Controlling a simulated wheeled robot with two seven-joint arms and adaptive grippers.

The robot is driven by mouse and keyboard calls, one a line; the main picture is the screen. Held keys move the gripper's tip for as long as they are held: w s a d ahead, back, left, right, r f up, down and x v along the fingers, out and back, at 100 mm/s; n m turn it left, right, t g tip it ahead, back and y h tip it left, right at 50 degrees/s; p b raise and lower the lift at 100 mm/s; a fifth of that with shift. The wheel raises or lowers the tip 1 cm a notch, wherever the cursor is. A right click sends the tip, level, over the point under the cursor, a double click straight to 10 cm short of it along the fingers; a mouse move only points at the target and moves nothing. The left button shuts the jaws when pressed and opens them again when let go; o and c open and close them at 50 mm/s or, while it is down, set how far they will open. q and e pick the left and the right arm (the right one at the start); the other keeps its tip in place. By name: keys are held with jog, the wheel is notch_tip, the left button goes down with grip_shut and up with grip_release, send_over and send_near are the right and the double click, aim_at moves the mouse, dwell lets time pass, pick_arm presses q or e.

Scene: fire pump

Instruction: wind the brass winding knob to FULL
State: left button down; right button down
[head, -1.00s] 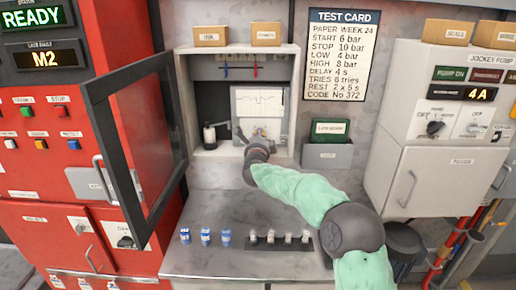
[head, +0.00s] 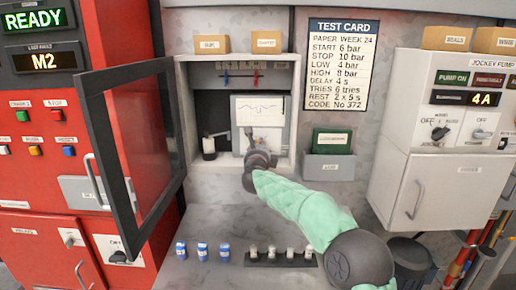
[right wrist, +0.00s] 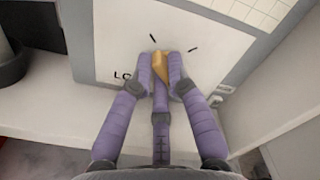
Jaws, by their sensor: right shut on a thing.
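The brass winding knob (right wrist: 160,66) shows in the right wrist view, on a white panel with dark tick marks and partly covered lettering. My right gripper (right wrist: 161,72) is shut on it, with purple fingers on both sides. In the head view my right gripper (head: 250,135) reaches into the open recorder cabinet (head: 297,110), below the chart paper (head: 258,111); the knob is hidden there. The lettering around the knob is mostly covered, so its setting cannot be read. My left gripper is not in view.
The cabinet's dark-framed glass door (head: 110,140) stands open at left. A small dark pot with a lever (head: 209,146) stands inside the cabinet at left. Blue-labelled bottles (head: 202,252) and a rack of small bottles (head: 280,258) are on the counter below.

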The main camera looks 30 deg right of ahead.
jog(key=shift+f, duration=0.1)
jog(key=c, duration=1.2)
grip_release()
jog(key=shift+s, duration=0.1)
jog(key=shift+s+a, duration=0.2)
jog(key=v, duration=1.1)
jog(key=shift+s+a, duration=0.1)
jog(key=shift+a, duration=0.05)
